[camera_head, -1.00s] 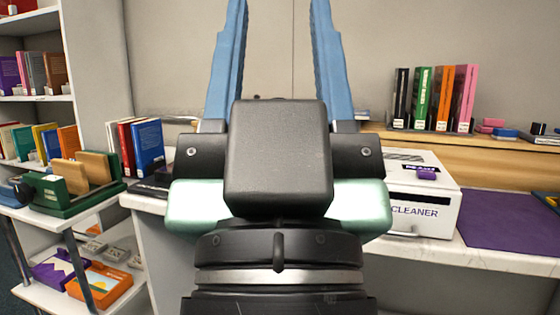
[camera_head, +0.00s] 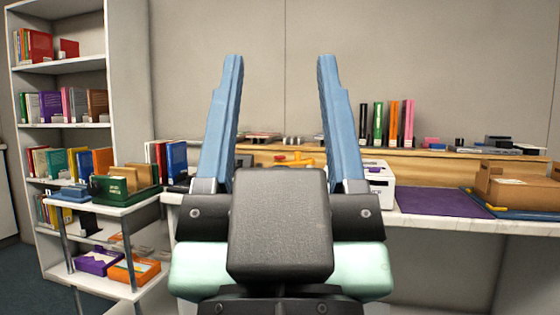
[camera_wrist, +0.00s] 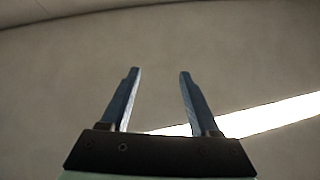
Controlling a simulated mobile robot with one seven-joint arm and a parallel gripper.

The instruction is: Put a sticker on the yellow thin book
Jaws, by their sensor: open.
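My gripper (camera_head: 281,80) is open and empty, its two blue fingers pointing up in front of the bare wall. It also shows open in the wrist view (camera_wrist: 158,75), against a plain pale surface. A narrow yellow book (camera_head: 76,161) stands among other books on the left bookcase, far from my gripper; I cannot tell whether it is the task's book. I cannot make out a sticker. My gripper hides the middle of the desk.
A white cleaner box (camera_head: 380,184) and a purple mat (camera_head: 442,203) lie on the desk. A cardboard box (camera_head: 515,188) stands at right. A cart at left carries a green holder (camera_head: 112,191); an orange tray (camera_head: 134,270) sits low. Several upright books (camera_head: 378,122) stand on the desk's raised shelf.

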